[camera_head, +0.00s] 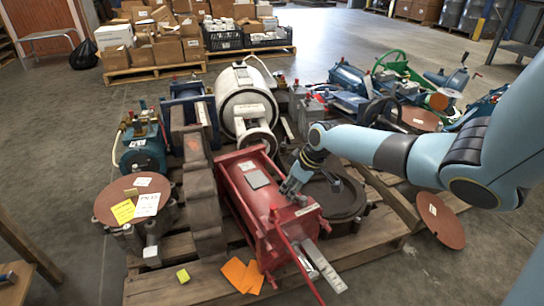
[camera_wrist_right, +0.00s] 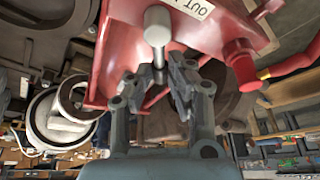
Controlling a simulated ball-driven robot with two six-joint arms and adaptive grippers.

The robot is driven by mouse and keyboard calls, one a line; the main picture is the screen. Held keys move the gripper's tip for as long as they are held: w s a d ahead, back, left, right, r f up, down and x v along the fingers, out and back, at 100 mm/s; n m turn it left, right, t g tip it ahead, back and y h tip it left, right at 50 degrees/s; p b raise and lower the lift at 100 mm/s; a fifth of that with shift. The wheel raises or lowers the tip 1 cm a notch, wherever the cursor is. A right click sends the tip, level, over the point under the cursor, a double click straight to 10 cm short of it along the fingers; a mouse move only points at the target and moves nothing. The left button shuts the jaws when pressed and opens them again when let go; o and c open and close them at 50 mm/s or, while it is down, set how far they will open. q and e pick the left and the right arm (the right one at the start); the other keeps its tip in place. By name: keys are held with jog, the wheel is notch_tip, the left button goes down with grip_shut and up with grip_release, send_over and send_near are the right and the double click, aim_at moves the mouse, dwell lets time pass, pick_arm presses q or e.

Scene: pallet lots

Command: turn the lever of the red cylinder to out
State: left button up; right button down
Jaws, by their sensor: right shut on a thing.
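The red cylinder (camera_head: 262,205) is a boxy red machine lying on the front pallet, with a grey plate on top. My right gripper (camera_head: 291,193) is at its right upper edge, reaching in from the right. In the right wrist view the lever (camera_wrist_right: 157,28) has a pale grey rounded knob on a metal stem. My right gripper (camera_wrist_right: 159,80) is shut on the lever's stem, with a finger on each side. A cream label (camera_wrist_right: 192,6) reading OUT sits on the red body just right of the knob. The lever's base is hidden. My left gripper is not in view.
A dark round flange (camera_head: 340,200) lies right of the red cylinder, under my arm. A brown cast block (camera_head: 201,195) stands close on its left. Orange cards (camera_head: 240,275) lie in front. Other machines crowd the pallets behind; bare floor is at front right.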

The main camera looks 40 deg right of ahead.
aim_at(305, 198)
jog(key=shift+s+a+f+n, duration=0.1)
jog(key=shift+s+a+n, duration=0.1)
jog(key=shift+n, duration=0.3)
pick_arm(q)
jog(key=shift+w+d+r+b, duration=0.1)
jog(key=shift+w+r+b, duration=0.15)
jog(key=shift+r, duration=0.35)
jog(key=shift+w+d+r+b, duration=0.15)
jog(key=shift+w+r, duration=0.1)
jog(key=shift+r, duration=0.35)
pick_arm(e)
jog(key=shift+a+n+y, duration=0.2)
jog(key=shift+n+y, duration=0.2)
jog(key=shift+n, duration=0.2)
jog(key=shift+g, duration=0.3)
jog(key=c, duration=1.2)
grip_release()
jog(key=shift+c, duration=0.2)
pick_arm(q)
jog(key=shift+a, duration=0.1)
pick_arm(e)
jog(key=v, duration=1.2)
jog(key=shift+s, duration=0.1)
